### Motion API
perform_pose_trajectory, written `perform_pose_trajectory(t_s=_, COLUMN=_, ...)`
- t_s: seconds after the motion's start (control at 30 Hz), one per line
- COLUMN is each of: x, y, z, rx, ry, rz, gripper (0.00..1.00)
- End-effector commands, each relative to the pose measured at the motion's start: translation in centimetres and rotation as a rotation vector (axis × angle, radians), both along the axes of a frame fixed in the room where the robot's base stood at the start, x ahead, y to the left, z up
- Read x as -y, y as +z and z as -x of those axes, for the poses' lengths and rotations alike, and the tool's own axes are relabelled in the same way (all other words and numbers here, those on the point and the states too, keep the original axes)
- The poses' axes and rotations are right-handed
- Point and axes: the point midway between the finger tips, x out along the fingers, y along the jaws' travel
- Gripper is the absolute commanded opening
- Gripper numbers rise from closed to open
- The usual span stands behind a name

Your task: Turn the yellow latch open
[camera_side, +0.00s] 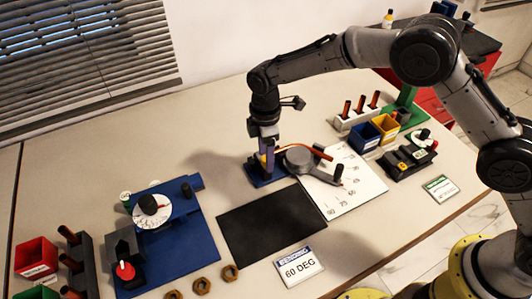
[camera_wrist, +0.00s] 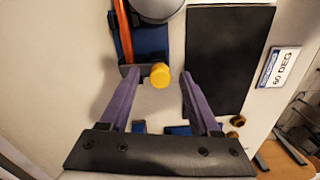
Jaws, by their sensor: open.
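The yellow latch shows as a round yellow knob (camera_wrist: 160,75) in the wrist view, beside the blue base (camera_wrist: 153,42) of the bending fixture. In the side view the blue base (camera_side: 268,179) stands behind the black mat, and the latch is mostly hidden by my gripper. My gripper (camera_side: 264,158) points down over this base. In the wrist view its two purple fingers (camera_wrist: 160,78) are open, with the knob between their tips, nearer the left finger. There is a gap on the right side. I cannot tell whether the left finger touches the knob.
An orange rod (camera_side: 310,148) runs past the grey disc (camera_side: 298,158) beside my gripper. A white angle sheet (camera_side: 358,185) lies to the right. The black mat (camera_side: 270,225) in front is bare. A blue dial fixture (camera_side: 185,245) stands at left.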

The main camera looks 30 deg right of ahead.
Motion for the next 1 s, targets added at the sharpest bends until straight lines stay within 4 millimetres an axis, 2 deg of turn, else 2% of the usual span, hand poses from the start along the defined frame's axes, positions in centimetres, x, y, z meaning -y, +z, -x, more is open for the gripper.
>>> perform_pose_trajectory(t_s=0.13, x=0.01, y=0.0, z=0.0, rx=0.0, ry=0.0, rz=0.0, gripper=0.63)
perform_pose_trajectory(t_s=0.17, x=0.01, y=0.01, z=0.0, rx=0.0, ry=0.0, rz=0.0, gripper=0.6)
perform_pose_trajectory(t_s=0.5, x=0.01, y=0.05, z=0.0, rx=0.0, ry=0.0, rz=0.0, gripper=0.0)
perform_pose_trajectory(t_s=1.0, x=0.02, y=0.1, z=-0.02, rx=0.0, ry=-0.073, rz=0.001, gripper=0.0)
